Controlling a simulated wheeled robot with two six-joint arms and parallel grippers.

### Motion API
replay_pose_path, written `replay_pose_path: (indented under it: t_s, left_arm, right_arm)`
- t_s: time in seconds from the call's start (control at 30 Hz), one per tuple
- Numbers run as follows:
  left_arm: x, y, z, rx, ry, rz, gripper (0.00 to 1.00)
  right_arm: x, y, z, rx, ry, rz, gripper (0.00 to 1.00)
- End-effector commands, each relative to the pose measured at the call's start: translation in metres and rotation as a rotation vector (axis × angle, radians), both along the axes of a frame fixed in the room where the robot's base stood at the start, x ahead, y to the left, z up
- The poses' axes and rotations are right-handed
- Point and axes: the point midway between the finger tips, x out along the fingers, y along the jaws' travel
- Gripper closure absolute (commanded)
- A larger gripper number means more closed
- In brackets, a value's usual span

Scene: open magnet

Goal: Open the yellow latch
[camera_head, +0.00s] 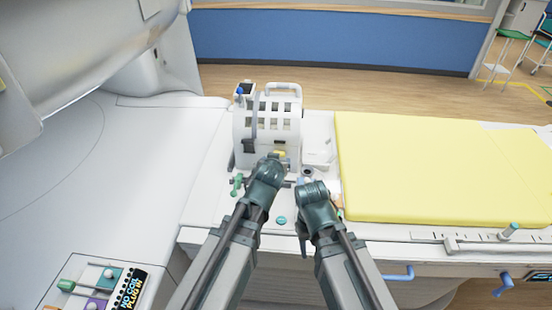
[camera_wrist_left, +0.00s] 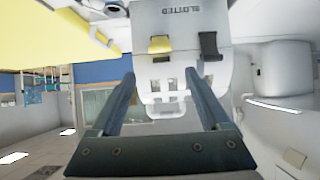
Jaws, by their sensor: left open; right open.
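The yellow latch (camera_head: 280,153) shows as a small patch low on the front of the white slotted coil (camera_head: 268,118) in the head view. It is clearer in the left wrist view (camera_wrist_left: 160,45), where a black latch (camera_wrist_left: 208,46) sits beside it. My left gripper (camera_wrist_left: 161,80) is open and empty, its two fingers spread on either side of the yellow latch's line and short of it, as far as I can tell. In the head view my left wrist covers the coil's lower front. My right gripper (camera_head: 311,188) is open, right of the left one and apart from the coil.
A yellow pad (camera_head: 430,165) covers the table to the right. The large white scanner housing (camera_head: 100,60) stands at the left. Small green knobs (camera_head: 237,186) lie left of my left arm. Blue handles (camera_head: 398,273) stick out at the table's front edge.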

Motion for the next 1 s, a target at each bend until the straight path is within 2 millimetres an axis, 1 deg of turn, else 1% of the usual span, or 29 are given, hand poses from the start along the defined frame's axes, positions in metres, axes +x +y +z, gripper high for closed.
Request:
replay_pose_path:
  t_s: [0.03, 0.1, 0.17, 0.2, 0.27, 0.4, 0.47, 0.5, 0.6, 0.7, 0.83, 1.0]
  left_arm:
    - [0.000, 0.000, 0.000, 0.000, 0.000, 0.000, 0.20]
    - [0.001, 0.000, 0.001, 0.001, 0.002, 0.001, 0.33]
    - [0.006, 0.000, 0.006, 0.001, 0.014, 0.003, 0.43]
    - [0.011, 0.000, 0.011, 0.002, 0.031, 0.008, 0.51]
    - [0.021, 0.001, 0.021, 0.005, 0.069, 0.016, 0.61]
    - [0.051, 0.003, 0.047, 0.011, 0.205, 0.033, 0.87]
    - [0.061, 0.003, 0.056, 0.012, 0.270, 0.036, 0.97]
    - [0.067, 0.003, 0.061, 0.014, 0.313, 0.035, 1.00]
    - [0.079, 0.003, 0.074, 0.010, 0.409, 0.030, 1.00]
    - [0.088, 0.002, 0.084, 0.007, 0.486, 0.020, 1.00]
    - [0.093, 0.001, 0.091, 0.002, 0.552, 0.008, 1.00]
    - [0.093, 0.000, 0.092, 0.000, 0.584, -0.002, 1.00]
  right_arm:
    - [0.000, 0.000, 0.000, 0.000, 0.000, 0.000, 0.50]
    - [0.000, 0.000, 0.002, 0.000, 0.000, 0.000, 0.50]
    - [0.000, 0.000, 0.009, 0.000, 0.000, -0.001, 0.50]
    - [0.000, 0.000, 0.017, 0.000, 0.000, -0.002, 0.50]
    - [0.000, 0.000, 0.033, 0.001, 0.001, -0.003, 0.50]
    - [0.000, 0.000, 0.082, 0.001, 0.001, -0.010, 0.50]
    - [-0.001, 0.000, 0.101, 0.001, 0.001, -0.012, 0.50]
    - [-0.001, 0.000, 0.113, 0.002, 0.001, -0.014, 0.50]
    - [-0.001, 0.000, 0.139, 0.001, 0.002, -0.018, 0.50]
    - [-0.001, 0.000, 0.158, 0.002, 0.003, -0.021, 0.50]
    - [-0.001, 0.000, 0.172, 0.003, 0.003, -0.025, 0.50]
    - [-0.001, 0.000, 0.175, 0.003, 0.003, -0.027, 0.50]
